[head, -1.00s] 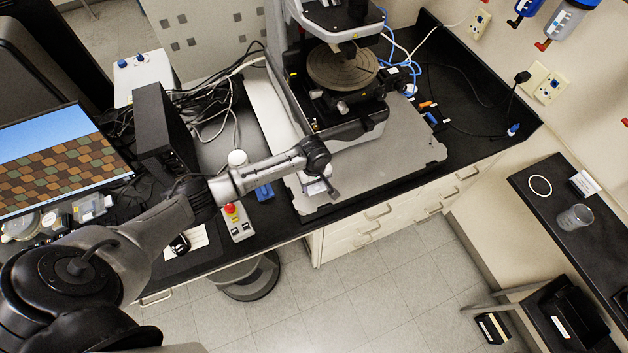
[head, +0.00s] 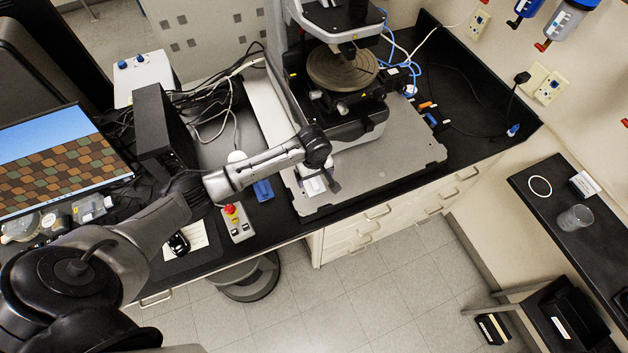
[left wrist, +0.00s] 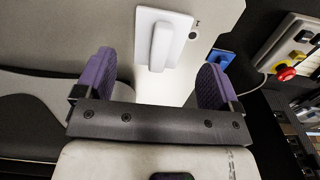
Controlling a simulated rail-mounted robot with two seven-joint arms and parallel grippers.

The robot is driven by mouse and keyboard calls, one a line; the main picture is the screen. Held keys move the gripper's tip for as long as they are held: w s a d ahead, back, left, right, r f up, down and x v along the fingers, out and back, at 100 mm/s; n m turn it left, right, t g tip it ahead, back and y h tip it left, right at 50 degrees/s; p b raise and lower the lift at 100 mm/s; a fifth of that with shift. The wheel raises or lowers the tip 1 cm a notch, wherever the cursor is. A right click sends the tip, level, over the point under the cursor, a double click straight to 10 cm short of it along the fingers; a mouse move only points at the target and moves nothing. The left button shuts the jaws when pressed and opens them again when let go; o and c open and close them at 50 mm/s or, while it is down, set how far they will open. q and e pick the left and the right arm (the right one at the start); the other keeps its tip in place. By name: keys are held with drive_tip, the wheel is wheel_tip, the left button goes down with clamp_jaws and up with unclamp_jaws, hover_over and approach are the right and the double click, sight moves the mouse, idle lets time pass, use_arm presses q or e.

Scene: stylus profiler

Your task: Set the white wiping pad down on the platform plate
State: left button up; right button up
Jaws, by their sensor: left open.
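The white wiping pad (head: 314,187), a flat square with a raised grip bar, lies on the grey platform plate (head: 400,155) near its front left corner. In the left wrist view the pad (left wrist: 181,38) appears flat on the plate (left wrist: 222,12), just beyond the fingertips. My left gripper (head: 325,180) is over the pad in the head view, partly covering its surroundings. In the left wrist view its two purple fingers (left wrist: 157,75) are spread wide with nothing between them. The pad is apart from both fingers. My right gripper is in neither view.
The stylus profiler with its round stage (head: 342,68) stands at the back of the plate. A control box with a red button (head: 236,222) and a blue object (head: 263,190) lie left of the plate. The plate's right front part (head: 410,165) is clear.

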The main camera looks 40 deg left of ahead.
sight(314, 182)
use_arm(q)
wheel_tip(314, 182, up, 8)
drive_tip(key=s+d+f+m+t+h, duration=0.1)
drive_tip(key=s+d+f+m, duration=0.3)
drive_tip(key=s+d, duration=0.15)
drive_tip(key=s+d+f+m+t, duration=0.1)
drive_tip(key=s+d+f+m, duration=0.25)
drive_tip(key=s, duration=0.35)
drive_tip(key=s+r+m+t, duration=0.1)
drive_tip(key=s+r+m, duration=0.2)
drive_tip(key=s+m, duration=0.4)
drive_tip(key=s, duration=0.9)
drive_tip(key=shift+s+d+r+t+y, duration=0.2)
drive_tip(key=shift+d+r+t+y, duration=0.1)
drive_tip(key=shift+d+r+y, duration=0.1)
drive_tip(key=shift+m, duration=0.25)
wheel_tip(314, 182, up, 4)
drive_tip(key=p, duration=0.3)
drive_tip(key=shift+f+p, duration=0.15)
drive_tip(key=shift+p, duration=0.2)
